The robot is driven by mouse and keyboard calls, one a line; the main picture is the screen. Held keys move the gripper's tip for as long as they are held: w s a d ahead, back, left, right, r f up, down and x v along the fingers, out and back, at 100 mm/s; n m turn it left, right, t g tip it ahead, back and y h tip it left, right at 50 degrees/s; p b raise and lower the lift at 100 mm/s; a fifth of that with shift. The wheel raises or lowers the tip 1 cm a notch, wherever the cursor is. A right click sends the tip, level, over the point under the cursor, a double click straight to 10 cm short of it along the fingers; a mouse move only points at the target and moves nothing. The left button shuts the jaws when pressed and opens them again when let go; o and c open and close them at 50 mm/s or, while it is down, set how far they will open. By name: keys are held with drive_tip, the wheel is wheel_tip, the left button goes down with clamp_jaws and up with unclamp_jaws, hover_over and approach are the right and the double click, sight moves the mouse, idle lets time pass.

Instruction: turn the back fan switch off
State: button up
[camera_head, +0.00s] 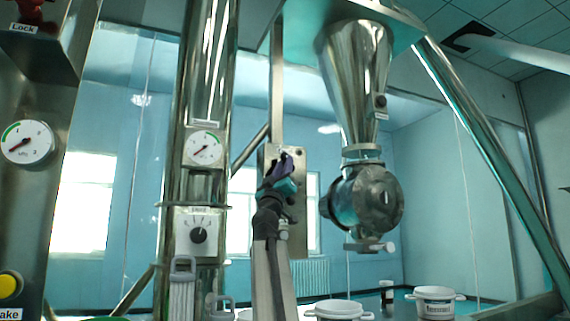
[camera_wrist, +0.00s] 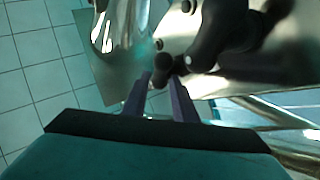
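A metal switch panel (camera_head: 298,213) hangs behind my gripper (camera_head: 283,168) in the head view. My gripper and wrist cover part of it, and small dark knobs show on it. In the wrist view a black knob (camera_wrist: 162,68) on a shiny metal surface lies at the tips of my gripper (camera_wrist: 161,77). The two purple-grey fingers are a small gap apart, one on each side of the knob's end. I cannot tell whether they touch it. No label for the back fan is readable, and the switch's setting is not visible.
A metal column (camera_head: 178,250) with a gauge (camera_head: 204,148) and rotary dial (camera_head: 198,235) stands left of my arm. A metal hopper (camera_head: 352,75) with a round valve body (camera_head: 378,199) hangs to the right. White buckets (camera_head: 437,303) stand low at right. A larger dark rounded part (camera_wrist: 222,30) is close beyond my fingers.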

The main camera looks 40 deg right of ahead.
drive_tip(key=v, duration=1)
drive_tip(key=shift+f, duration=0.15)
drive_tip(key=shift+a, duration=0.1)
idle(0.6)
